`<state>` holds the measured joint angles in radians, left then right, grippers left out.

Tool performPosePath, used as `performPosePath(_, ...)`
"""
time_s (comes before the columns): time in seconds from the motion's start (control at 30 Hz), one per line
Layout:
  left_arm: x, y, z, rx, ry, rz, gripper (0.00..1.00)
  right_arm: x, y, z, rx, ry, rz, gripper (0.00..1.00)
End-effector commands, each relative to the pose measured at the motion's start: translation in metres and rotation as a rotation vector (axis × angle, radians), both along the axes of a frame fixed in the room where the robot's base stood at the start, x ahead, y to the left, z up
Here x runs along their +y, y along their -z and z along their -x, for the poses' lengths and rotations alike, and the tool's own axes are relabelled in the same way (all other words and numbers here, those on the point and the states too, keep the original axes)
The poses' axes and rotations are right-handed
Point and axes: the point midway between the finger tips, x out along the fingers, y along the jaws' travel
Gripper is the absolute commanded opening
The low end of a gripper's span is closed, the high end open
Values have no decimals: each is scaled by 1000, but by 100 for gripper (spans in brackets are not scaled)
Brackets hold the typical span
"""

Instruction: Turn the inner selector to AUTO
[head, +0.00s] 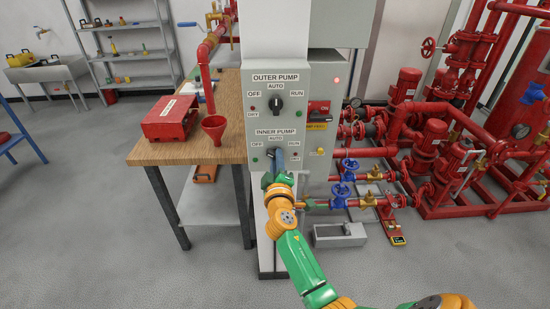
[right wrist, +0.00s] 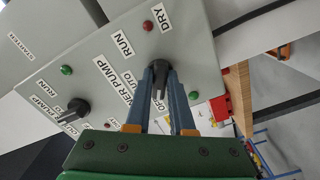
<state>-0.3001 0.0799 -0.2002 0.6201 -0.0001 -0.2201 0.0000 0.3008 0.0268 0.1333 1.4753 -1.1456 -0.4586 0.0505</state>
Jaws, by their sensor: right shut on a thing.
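The inner selector is a black knob that shows in the right wrist view (right wrist: 160,78), under the INNER PUMP label (head: 274,131) on the lower part of the grey panel (head: 318,88). My right gripper (head: 277,157) is at this knob and mostly hides it in the head view. In the right wrist view its two blue-grey fingers (right wrist: 162,80) stand on either side of the knob and are shut on it. The AUTO label (head: 276,137) is just above the knob. I cannot tell exactly where the knob points. My left gripper is not in view.
The outer pump knob (head: 275,104) sits above on the same panel. A red switch (head: 319,111) is on the panel's right side. Red pumps and pipes (head: 435,150) fill the right.

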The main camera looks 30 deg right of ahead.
Motion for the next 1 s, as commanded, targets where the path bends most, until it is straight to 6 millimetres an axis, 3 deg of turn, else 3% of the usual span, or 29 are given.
performPosePath(0.2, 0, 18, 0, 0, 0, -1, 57, 1, 3, 0, -123, 1, -196, 0)
performPosePath(0.57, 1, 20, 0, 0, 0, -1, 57, 1, 1, 0, -162, -1, -262, 0)
performPosePath(0.8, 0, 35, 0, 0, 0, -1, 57, 1, 2, -1, -300, -2, -483, 0)
performPosePath(1.0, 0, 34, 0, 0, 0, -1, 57, 1, 0, -1, -311, -2, -506, 0)
